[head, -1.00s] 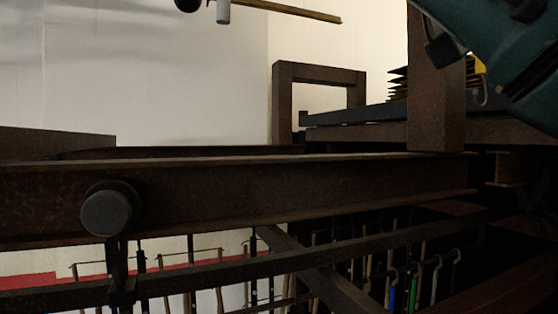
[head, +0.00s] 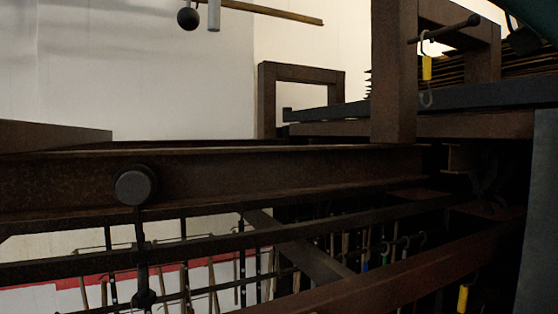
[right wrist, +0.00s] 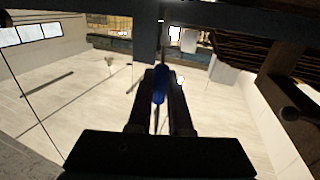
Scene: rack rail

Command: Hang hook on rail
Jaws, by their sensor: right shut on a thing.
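In the right wrist view my right gripper (right wrist: 160,78) is shut on a slim blue item (right wrist: 159,92), which looks like a blue-bodied hook; its ends are hard to make out against the dark parts. In the head view a dark rod-like rail (head: 447,29) with a round end knob sticks out beside a brown post at upper right. A hook with a yellow body (head: 427,68) hangs from this rod, upright. My right gripper and the blue item do not clearly show in the head view. My left gripper is in neither view.
A brown steel beam (head: 270,175) with a round dark knob (head: 135,185) crosses the head view. Several hooks and tools hang below it, including another yellow one (head: 463,298). A brown post (head: 394,80) stands left of the rod.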

